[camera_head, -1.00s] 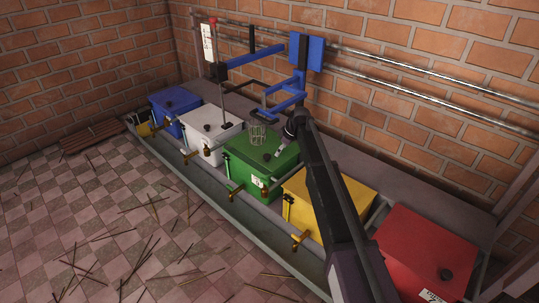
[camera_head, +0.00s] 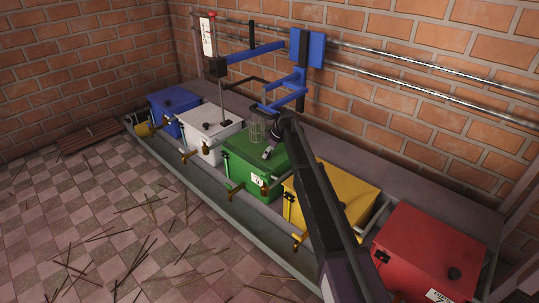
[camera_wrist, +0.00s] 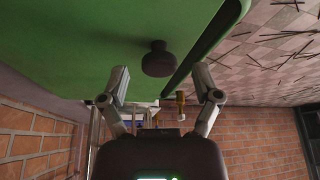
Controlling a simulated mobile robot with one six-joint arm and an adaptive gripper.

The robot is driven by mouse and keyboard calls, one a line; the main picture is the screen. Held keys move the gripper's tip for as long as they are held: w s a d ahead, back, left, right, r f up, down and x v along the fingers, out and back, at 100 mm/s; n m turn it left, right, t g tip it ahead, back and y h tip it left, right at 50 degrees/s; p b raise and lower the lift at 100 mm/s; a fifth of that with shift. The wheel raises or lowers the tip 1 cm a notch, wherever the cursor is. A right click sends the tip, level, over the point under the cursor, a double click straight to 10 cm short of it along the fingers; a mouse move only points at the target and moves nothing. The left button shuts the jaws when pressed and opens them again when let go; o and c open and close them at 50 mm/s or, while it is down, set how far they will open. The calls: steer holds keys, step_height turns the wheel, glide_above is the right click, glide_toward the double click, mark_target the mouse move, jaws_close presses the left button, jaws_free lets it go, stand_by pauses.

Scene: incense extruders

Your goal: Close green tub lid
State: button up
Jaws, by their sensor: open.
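The green tub (camera_head: 248,181) stands mid-row, between the white and yellow tubs. Its green lid (camera_wrist: 90,30) fills the upper left of the wrist view, with a dark round knob (camera_wrist: 157,58). A dark strip runs along one lid edge in that view; I cannot tell whether it is a gap. My gripper (camera_head: 268,152) is over the green lid in the head view and hides part of it. In the wrist view my gripper (camera_wrist: 161,74) is open, with the knob showing between and beyond its fingertips. Contact with the knob is not clear.
Blue (camera_head: 174,108), white (camera_head: 205,145), yellow (camera_head: 335,203) and red (camera_head: 425,260) tubs share the row. Brass taps face the trough. Sticks litter the tiled floor.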

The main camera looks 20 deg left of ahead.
stand_by(0.3)
jaws_close()
steer(key=shift+s+a, duration=0.3)
steer(key=shift+s, duration=0.35)
steer(key=shift+s+a, duration=0.25)
steer(key=shift+s, duration=0.45)
steer(key=shift+s+a, duration=0.3)
steer(key=shift+s, duration=0.35)
jaws_free()
steer(key=shift+s+f, duration=0.1)
steer(key=shift+w, duration=0.2)
